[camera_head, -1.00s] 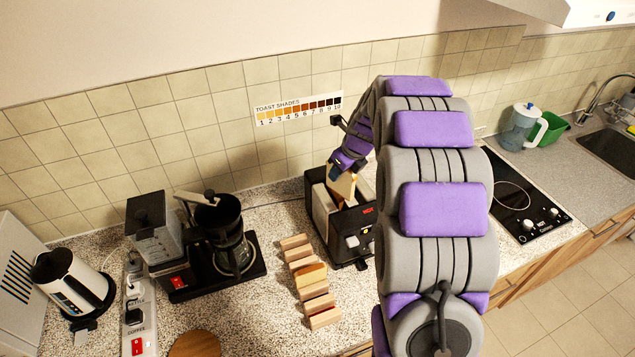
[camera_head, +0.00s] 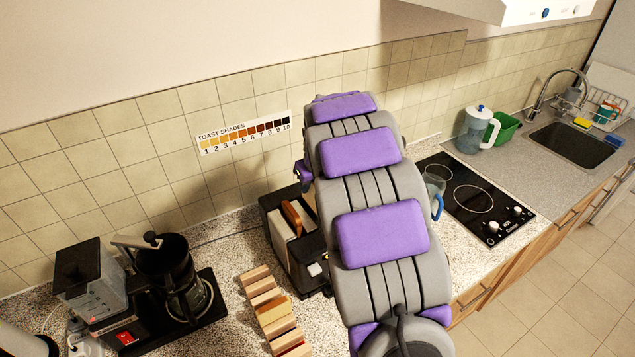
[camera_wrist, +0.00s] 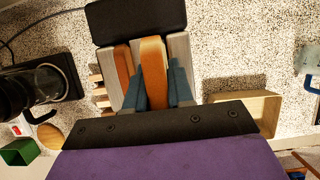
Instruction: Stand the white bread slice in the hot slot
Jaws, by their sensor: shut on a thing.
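The slice lines up with the space between a browner slice (camera_wrist: 124,65) and the right grey panel. I cannot tell how deep it sits or which slot is hot. In the head view the toaster (camera_head: 268,215) has the brown slice (camera_head: 292,218) standing in it; my arm hides the fingers and the held slice.
A wooden rack with slices (camera_head: 268,308) stands in front of the toaster. The coffee maker (camera_head: 125,300) is at left. A cooktop (camera_head: 470,200), a jug (camera_head: 476,130) and a sink (camera_head: 570,145) lie to the right. A wooden box (camera_wrist: 262,108) is right of my gripper.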

